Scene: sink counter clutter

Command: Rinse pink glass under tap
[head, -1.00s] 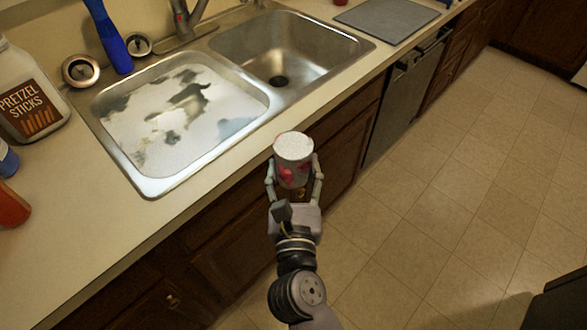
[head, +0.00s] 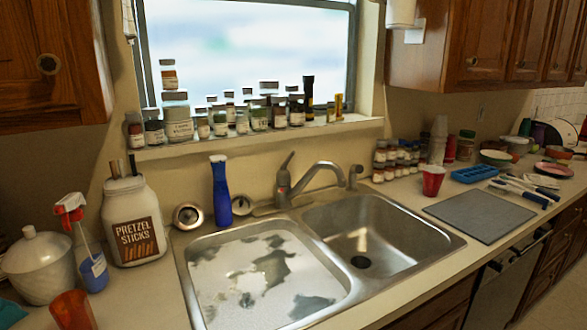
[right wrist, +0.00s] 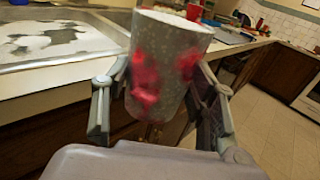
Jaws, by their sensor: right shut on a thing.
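My right gripper (right wrist: 163,100) is shut on a grey speckled glass with pink patches (right wrist: 165,75), holding it between its two fingers. In the right wrist view the glass is roughly upright, in front of the counter edge and outside the sink. The tap (head: 318,177) stands at the back of the double sink, its spout over the right basin (head: 372,235). No water shows running from it. The left basin (head: 262,285) has a whitish, dark-patched surface. Neither gripper nor the held glass shows in the head view now. My left gripper is in no current view.
A blue bottle (head: 221,192) stands behind the left basin, with a pretzel jar (head: 133,222) and spray bottle (head: 88,255) to its left. A red cup (head: 432,180) and grey mat (head: 480,214) lie right of the sink. Spice jars line the sill.

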